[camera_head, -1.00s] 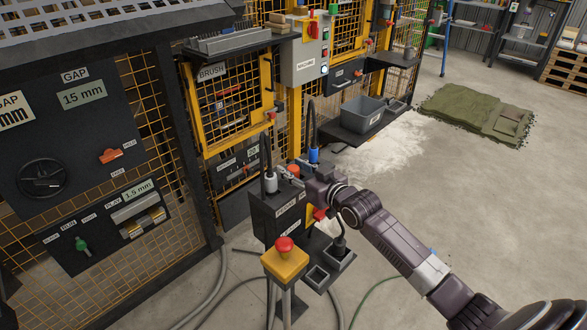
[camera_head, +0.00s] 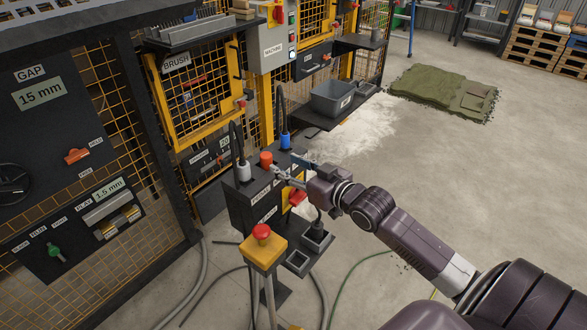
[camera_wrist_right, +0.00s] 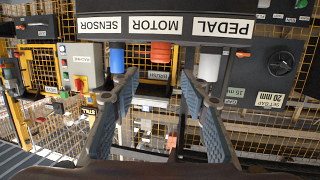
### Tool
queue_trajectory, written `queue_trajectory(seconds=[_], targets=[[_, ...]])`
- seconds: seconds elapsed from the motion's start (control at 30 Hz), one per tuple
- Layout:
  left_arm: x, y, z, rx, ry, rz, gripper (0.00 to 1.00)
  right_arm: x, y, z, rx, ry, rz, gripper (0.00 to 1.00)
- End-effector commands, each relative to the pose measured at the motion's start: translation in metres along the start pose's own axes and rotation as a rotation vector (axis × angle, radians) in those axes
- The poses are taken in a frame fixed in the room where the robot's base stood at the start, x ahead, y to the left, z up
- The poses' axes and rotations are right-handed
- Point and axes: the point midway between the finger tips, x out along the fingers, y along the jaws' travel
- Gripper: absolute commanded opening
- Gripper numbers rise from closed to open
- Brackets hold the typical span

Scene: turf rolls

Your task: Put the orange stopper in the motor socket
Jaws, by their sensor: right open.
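The orange stopper (camera_head: 266,160) stands upright on top of the dark socket box (camera_head: 240,207), between a grey-white plug and a blue plug. In the right wrist view, which is upside down, the stopper (camera_wrist_right: 160,51) sits at the socket labelled MOTOR (camera_wrist_right: 156,25); how deep it goes is not clear. The blue plug (camera_wrist_right: 117,58) is at SENSOR and the white plug (camera_wrist_right: 209,66) at PEDAL. My right gripper (camera_head: 278,173) is open beside the stopper; its spread fingers (camera_wrist_right: 158,92) hold nothing in the wrist view. My left gripper is not in view.
A yellow post with a red button (camera_head: 262,232) stands in front of the socket box. Small grey trays (camera_head: 297,262) are beside it, one with a black plug. Cables lie on the floor. A caged machine fills the left; open floor lies at the right.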

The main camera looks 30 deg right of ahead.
Motion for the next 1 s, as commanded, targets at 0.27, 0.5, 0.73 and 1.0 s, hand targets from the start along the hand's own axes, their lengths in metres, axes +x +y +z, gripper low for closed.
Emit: queue_trajectory(seconds=[0.27, 0.5, 0.73, 1.0], targets=[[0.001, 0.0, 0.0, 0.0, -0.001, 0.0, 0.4, -0.02, 0.0, 0.0, -0.001, 0.0, 0.0, 0.41], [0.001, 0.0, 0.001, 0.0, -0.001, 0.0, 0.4, -0.021, 0.0, 0.0, 0.0, 0.0, -0.001, 0.41], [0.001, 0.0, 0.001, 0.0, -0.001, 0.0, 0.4, -0.02, 0.0, 0.0, 0.0, 0.0, 0.0, 0.41], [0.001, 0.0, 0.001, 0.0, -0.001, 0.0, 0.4, -0.02, 0.0, 0.0, 0.0, 0.0, 0.0, 0.41]])
